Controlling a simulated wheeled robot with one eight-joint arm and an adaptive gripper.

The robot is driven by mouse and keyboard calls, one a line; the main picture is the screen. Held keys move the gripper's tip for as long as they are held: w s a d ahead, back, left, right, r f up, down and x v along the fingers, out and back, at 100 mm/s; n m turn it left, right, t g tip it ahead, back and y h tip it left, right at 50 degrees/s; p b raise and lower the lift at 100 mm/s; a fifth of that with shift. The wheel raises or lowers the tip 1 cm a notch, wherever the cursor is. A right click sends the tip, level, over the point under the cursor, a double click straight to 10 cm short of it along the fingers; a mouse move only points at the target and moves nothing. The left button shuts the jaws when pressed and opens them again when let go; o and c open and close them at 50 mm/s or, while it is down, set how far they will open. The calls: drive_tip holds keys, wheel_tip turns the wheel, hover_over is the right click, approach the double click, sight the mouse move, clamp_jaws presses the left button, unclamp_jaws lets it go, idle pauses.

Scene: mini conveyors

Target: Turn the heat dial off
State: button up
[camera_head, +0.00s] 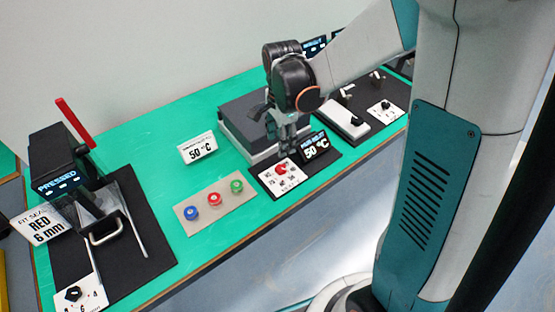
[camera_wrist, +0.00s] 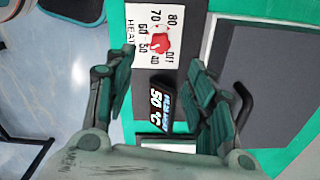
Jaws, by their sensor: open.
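The heat dial is a red knob (camera_head: 281,169) on a white plate (camera_head: 293,183) at the front of a dark base. In the wrist view the red knob (camera_wrist: 157,40) sits among the marks 80 to 40 and OFF on the plate (camera_wrist: 143,15). I cannot tell for sure which mark it points to. My gripper (camera_head: 284,149) is above the dial, pointing down.
A display reading 50 °C (camera_head: 316,147) stands just right of the dial, also in the wrist view (camera_wrist: 160,105). A grey block (camera_head: 238,124) is behind. Blue, red and green buttons (camera_head: 215,200) lie left.

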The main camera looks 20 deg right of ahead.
sight(281, 168)
wheel_tip(281, 168, down, 12)
drive_tip(key=b, duration=0.3)
drive_tip(key=shift+b, duration=0.3)
drive_tip(key=shift+r, duration=0.1)
drive_tip(key=shift+c, duration=0.6)
drive_tip(key=c, duration=0.9)
